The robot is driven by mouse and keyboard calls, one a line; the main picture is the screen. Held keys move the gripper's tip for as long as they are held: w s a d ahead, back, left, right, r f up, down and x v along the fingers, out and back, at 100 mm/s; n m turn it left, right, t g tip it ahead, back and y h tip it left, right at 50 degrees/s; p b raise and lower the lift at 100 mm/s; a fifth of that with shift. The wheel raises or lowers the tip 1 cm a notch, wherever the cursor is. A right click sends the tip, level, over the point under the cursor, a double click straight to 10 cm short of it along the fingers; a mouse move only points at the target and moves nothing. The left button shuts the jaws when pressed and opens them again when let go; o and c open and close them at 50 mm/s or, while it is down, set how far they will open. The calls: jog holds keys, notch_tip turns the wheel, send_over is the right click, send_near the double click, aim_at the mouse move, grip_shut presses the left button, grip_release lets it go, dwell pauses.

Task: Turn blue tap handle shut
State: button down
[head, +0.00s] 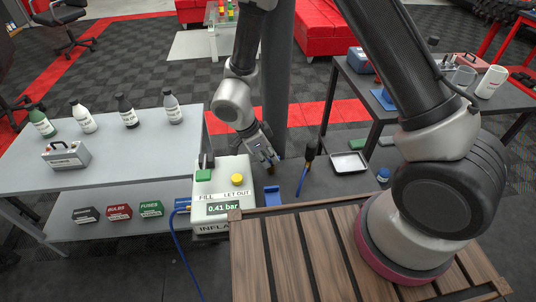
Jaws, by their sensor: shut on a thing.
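In the head view, my gripper (270,157) points down just right of the white inflator box (225,185). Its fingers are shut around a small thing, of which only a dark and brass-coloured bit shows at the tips. My fingers hide most of that thing. I cannot make out a blue tap handle for certain. A blue block-like part (272,195) stands below my gripper, apart from the fingertips.
The inflator has a green button (203,174), a yellow button (237,180) and a display (225,208) reading 0.41 bar. A black nozzle (309,152) on a blue hose (301,181) stands to the right. A slatted wooden deck (330,250) lies in front. A grey bench (150,150) holds several bottles.

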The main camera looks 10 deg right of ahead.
jog(key=shift+w+a, duration=0.15)
dwell(0.4)
jog(key=c, duration=1.5)
grip_release()
jog(key=v, duration=1.2)
